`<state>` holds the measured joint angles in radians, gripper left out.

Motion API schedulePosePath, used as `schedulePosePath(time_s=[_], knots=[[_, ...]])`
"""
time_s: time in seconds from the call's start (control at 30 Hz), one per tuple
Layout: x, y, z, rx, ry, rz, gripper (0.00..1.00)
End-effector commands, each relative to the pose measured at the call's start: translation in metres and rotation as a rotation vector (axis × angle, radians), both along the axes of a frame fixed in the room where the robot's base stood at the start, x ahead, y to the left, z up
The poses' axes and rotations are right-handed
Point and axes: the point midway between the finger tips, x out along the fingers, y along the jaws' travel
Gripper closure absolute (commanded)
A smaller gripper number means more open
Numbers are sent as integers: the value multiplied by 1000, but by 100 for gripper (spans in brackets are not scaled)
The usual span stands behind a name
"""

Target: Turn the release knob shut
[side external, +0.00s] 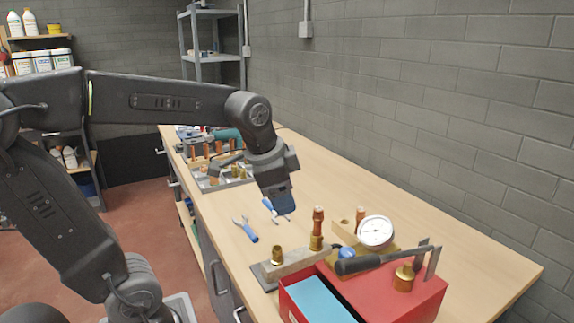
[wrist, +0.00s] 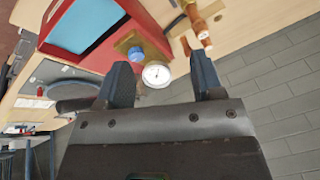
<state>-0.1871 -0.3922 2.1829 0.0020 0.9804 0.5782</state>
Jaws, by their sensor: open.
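The release knob is probably the small blue knob (side external: 347,252) on a brass block beside the gauge. It also shows in the wrist view (wrist: 136,54), ahead of the fingers and nearer the left one. The white round pressure gauge (side external: 375,231) stands right beside it and appears between the fingertips in the wrist view (wrist: 155,74). My gripper (side external: 281,207) is above the bench, left of and higher than the knob, apart from it. In the wrist view its two fingers (wrist: 160,72) are spread with nothing held.
A red box (side external: 408,300) with a blue inset (side external: 315,299) stands at the front. A black-handled lever (side external: 360,264) lies across near the knob. Copper-and-brass fittings (side external: 317,228) stand on a grey block. A blue-handled wrench (side external: 246,230) lies on the bench. The right side of the bench is clear.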

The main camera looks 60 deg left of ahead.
Motion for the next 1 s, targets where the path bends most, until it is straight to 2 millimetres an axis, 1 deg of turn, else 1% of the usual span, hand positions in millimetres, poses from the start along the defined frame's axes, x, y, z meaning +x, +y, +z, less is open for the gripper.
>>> schedulePosePath(time_s=[0.03, 0.2, 0.5, 0.77, 1.0], knots=[[8, 7, 0, 14, 17, -25, 39], [32, 30, 2, 60, 61, -126, 39], [69, 73, -3, 121, 140, -303, 39], [95, 114, -13, 154, 203, -451, 39], [114, 153, -27, 173, 252, -587, 39]])
